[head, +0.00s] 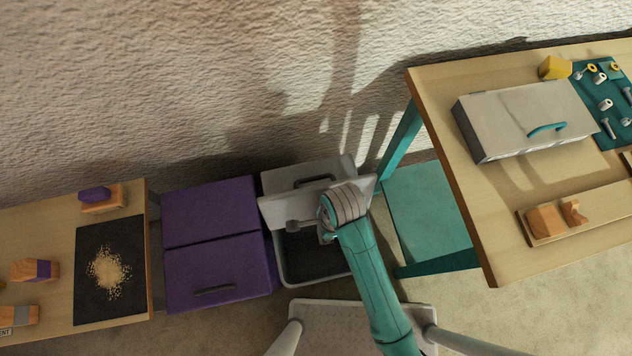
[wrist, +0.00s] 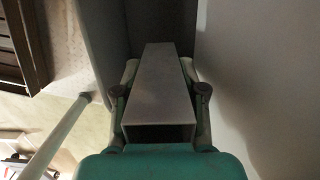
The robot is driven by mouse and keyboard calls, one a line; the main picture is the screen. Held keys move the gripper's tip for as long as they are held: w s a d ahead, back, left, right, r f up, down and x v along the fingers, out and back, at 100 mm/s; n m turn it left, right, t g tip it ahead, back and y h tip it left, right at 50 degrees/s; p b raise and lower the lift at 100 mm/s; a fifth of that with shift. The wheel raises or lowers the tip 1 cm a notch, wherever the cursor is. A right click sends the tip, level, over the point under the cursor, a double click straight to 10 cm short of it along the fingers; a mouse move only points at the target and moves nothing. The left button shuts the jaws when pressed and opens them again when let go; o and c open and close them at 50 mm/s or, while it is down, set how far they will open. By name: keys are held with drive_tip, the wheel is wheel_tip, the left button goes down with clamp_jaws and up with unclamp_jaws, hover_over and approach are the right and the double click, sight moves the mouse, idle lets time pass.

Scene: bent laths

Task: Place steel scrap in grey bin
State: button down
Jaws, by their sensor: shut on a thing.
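The grey bin (head: 283,273) stands on the floor between the purple cabinet and the teal frame, its grey lid (head: 282,208) raised and its dark inside showing. My arm reaches over it. In the wrist view my gripper (wrist: 160,75) is shut on a hollow grey steel scrap piece (wrist: 158,98), whose near end is open and whose far end points away toward a dark grey space. In the head view my wrist covers part of the bin's opening, and I cannot make out the scrap there.
A purple cabinet (head: 212,215) stands left of the bin. Left of it is a table with a black mat (head: 110,290) bearing sawdust. At right, a wooden workbench (head: 465,225) holds a grey case (head: 525,115), wooden blocks and fasteners. A teal panel (head: 425,205) is close beside the bin.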

drive_tip(key=shift+w+f, duration=0.1)
drive_tip(key=shift+f, duration=0.3)
wheel_tip(320, 180, down, 27)
drive_tip(key=shift+f, duration=0.1)
idle(0.4)
drive_tip(key=c, duration=0.7)
unclamp_jaws()
drive_tip(key=shift+f, duration=0.1)
drive_tip(key=shift+o, duration=0.2)
wheel_tip(320, 180, up, 12)
drive_tip(key=d, duration=0.1)
drive_tip(key=shift+w+d, duration=0.25)
drive_tip(key=shift+d, duration=0.05)
